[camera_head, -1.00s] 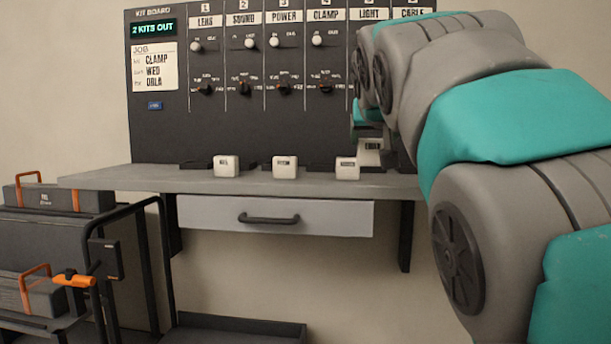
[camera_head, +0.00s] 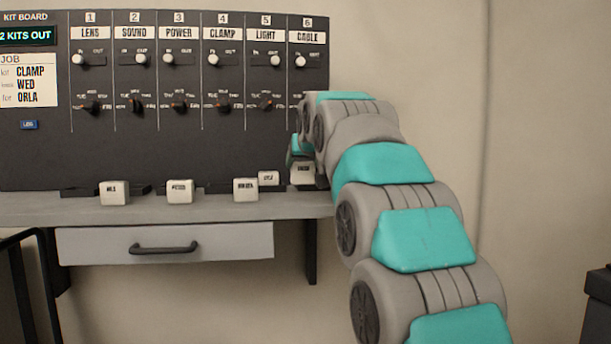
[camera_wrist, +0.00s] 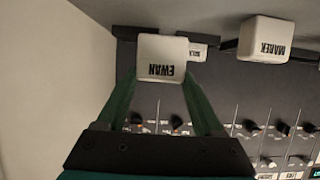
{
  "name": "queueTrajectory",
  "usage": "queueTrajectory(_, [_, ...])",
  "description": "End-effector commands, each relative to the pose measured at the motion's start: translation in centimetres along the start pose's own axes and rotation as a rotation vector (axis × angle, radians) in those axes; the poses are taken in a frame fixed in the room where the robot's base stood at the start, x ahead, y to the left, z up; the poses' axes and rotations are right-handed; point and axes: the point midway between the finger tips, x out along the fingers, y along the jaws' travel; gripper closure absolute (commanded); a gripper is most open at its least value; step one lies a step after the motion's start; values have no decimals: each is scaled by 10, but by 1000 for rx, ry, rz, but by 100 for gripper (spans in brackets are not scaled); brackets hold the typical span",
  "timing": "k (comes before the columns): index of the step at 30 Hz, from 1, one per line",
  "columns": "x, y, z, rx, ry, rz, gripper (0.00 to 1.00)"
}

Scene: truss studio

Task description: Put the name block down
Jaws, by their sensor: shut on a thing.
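A white name block reading EWAN (camera_wrist: 162,57) is between the two fingers of my gripper (camera_wrist: 160,76) in the wrist view, which shows the board upside down. In the head view the held block (camera_head: 302,173) is at the right end of the grey shelf (camera_head: 165,209), below the CABLE column. My gripper is shut on it. My arm hides part of the block and most of the gripper there. I cannot tell whether the block touches the shelf.
A MAREK block (camera_head: 245,190) and a smaller white block (camera_head: 268,178) stand left of the held one. Two more blocks, one in the middle (camera_head: 180,191) and one further left (camera_head: 115,193), stand on the shelf. The kit board (camera_head: 150,150) rises behind. A drawer (camera_head: 165,243) is below.

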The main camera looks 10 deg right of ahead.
Motion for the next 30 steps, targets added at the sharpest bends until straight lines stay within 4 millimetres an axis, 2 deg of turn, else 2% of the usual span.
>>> queueTrajectory(8, [8, 6, -2, -1, 0, 0, 86])
queueTrajectory(21, [18, 6, 27, 0, -1, 0, 86])
queueTrajectory(30, [20, 6, 30, 0, 1, 0, 86])
